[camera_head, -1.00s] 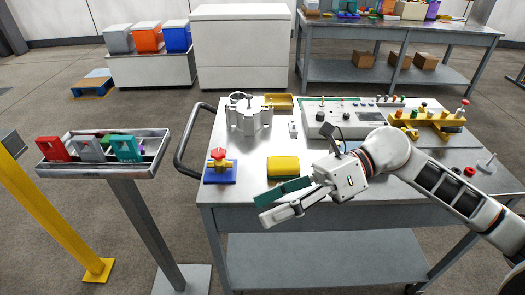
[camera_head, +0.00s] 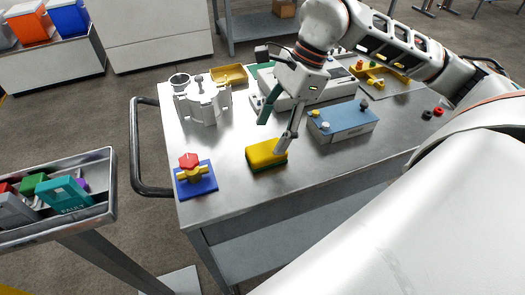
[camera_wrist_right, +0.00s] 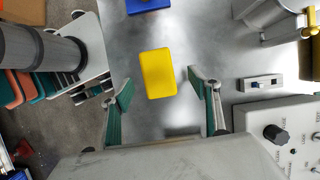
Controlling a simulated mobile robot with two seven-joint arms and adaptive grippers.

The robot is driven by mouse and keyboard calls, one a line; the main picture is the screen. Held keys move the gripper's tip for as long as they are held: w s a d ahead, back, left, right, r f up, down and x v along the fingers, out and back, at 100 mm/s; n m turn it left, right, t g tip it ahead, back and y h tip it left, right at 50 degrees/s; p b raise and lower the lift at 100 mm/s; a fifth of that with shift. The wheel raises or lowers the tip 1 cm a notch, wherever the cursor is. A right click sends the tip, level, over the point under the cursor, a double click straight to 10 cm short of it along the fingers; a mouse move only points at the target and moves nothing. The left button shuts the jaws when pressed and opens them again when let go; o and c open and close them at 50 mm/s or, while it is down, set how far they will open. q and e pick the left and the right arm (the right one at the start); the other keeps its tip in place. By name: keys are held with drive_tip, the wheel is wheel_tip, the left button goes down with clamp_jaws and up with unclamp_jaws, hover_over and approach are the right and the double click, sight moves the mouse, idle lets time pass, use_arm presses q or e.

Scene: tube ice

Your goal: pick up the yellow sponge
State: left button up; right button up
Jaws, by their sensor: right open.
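The yellow sponge (camera_head: 266,154), with a dark green underside, lies flat on the grey metal cart top (camera_head: 222,190) near its front edge. In the right wrist view the sponge (camera_wrist_right: 158,73) lies between the two green-padded fingers, with space on both sides. My right gripper (camera_head: 273,133) is open and empty, pointing down just above and behind the sponge; one fingertip overlaps its right end in the head view. It also shows open in the right wrist view (camera_wrist_right: 160,85). My left gripper is in neither view.
A red-handled valve on a blue base (camera_head: 195,176) stands left of the sponge. A grey metal housing (camera_head: 203,102) and yellow tray (camera_head: 230,75) are behind. A blue-topped box (camera_head: 343,121) is to the right. A bin stand (camera_head: 95,212) is left of the cart.

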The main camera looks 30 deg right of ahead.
sight(268, 149)
drive_tip(key=x, duration=0.5)
drive_tip(key=shift+s+d+f, duration=0.15)
drive_tip(key=shift+s, duration=0.2)
drive_tip(key=shift+f, duration=0.25)
drive_tip(key=shift+f+b, duration=0.3)
drive_tip(key=c, duration=1)
